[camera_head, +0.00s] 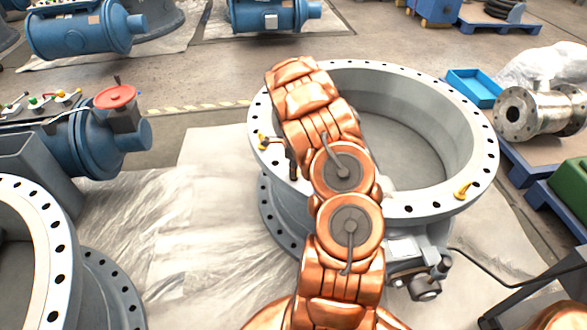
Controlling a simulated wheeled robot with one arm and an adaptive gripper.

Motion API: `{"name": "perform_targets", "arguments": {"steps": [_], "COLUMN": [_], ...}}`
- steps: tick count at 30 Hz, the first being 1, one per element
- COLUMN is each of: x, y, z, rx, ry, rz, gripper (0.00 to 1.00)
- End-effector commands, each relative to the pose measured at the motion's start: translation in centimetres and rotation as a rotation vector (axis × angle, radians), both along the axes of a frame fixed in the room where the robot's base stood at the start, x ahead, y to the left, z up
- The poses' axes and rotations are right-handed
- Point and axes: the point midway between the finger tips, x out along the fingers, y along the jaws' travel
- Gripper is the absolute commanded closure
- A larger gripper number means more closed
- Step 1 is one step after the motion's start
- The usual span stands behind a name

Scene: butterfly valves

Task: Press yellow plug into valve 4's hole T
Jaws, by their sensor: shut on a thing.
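The large grey valve (478,150) under my arm lies with its ring flange facing up and round holes along the rim. I see no number or letter on it. A small yellow plug (263,140) shows at the left of this flange. Another yellow plug (462,190) sits on the flange at the right. I cannot tell how deep either one sits. My copper arm crosses the flange and hides part of its left and front side. My gripper is hidden behind the arm; a narrow dark shape beside the arm at the left rim may be part of it.
Another grey flange (62,236) with holes stands at lower left. A blue valve with a red handwheel (115,97) is at left. A blue bin (473,86) and a metal pipe fitting (540,110) are at right. Plastic sheeting (200,200) covers the floor between the flanges.

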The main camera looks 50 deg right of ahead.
Motion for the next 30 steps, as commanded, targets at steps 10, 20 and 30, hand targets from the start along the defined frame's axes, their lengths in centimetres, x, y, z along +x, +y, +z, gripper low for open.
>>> {"name": "perform_targets", "arguments": {"steps": [10,20,30], "x": [0.0,0.0,0.0], "y": [0.0,0.0,0.0], "z": [-0.6,-1.3,-1.4], "rx": [0.000,0.000,0.000], "ry": [0.000,0.000,0.000], "rz": [0.001,0.000,0.000], "gripper": [0.91,0.91,0.91]}}
